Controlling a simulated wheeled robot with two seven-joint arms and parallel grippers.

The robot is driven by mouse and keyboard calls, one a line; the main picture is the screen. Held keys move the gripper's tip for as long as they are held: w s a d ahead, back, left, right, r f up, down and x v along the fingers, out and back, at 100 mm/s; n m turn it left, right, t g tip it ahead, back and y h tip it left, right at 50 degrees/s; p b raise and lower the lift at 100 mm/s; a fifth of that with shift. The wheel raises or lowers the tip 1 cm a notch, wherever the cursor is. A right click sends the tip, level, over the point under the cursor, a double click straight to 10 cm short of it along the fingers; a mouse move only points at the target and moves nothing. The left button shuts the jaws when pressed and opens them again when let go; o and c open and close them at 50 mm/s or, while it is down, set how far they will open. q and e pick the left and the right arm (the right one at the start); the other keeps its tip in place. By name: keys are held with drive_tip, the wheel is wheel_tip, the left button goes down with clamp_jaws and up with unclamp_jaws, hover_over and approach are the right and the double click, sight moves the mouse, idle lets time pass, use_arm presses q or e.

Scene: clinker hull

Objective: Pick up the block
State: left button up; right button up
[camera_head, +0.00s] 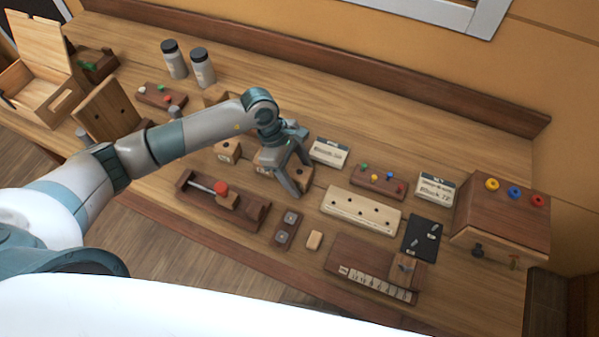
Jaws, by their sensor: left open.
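My left gripper (301,180) is open over the middle of the workbench, its fingers pointing down and to the right. A small wooden block with a dark hole (302,173) shows between and behind the fingers; I cannot tell whether they touch it. A similar wooden block (228,150) stands to the left of the gripper. Another block (265,161) is partly hidden by the gripper. A small plain light wooden block (314,240) lies apart, below and right of the gripper. Which one is the task's block is not clear. My right gripper is not in view.
A wooden tray with a red-knobbed tool (254,214) lies in front. A long board with holes (360,211), a card (328,153), a pegboard (378,180) and a dark pad (421,238) are to the right. A box with coloured rings (503,215) stands far right.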

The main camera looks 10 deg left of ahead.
sight(303, 173)
use_arm(q)
drive_tip(key=shift+f, duration=0.1)
drive_tip(key=shift+c, duration=0.5)
drive_tip(key=c, duration=1.1)
drive_tip(key=shift+r, duration=0.2)
drive_tip(key=shift+w+r+b, duration=0.1)
drive_tip(key=shift+r+b, duration=0.5)
drive_tip(key=shift+b, duration=0.15)
wheel_tip(303, 173, up, 2)
drive_tip(key=shift+r+b, duration=0.1)
drive_tip(key=shift+b, duration=0.7)
drive_tip(key=shift+s+d+r+b, duration=0.8)
drive_tip(key=shift+s+d+r, duration=0.45)
drive_tip(key=shift+s, duration=0.3)
drive_tip(key=shift+s+d+r+b, duration=0.75)
drive_tip(key=shift+s+d+r, duration=0.45)
drive_tip(key=shift+s, duration=0.35)
drive_tip(key=shift+s+d+r+b, duration=0.8)
drive_tip(key=shift+s+d+r, duration=0.45)
drive_tip(key=shift+s, duration=0.3)
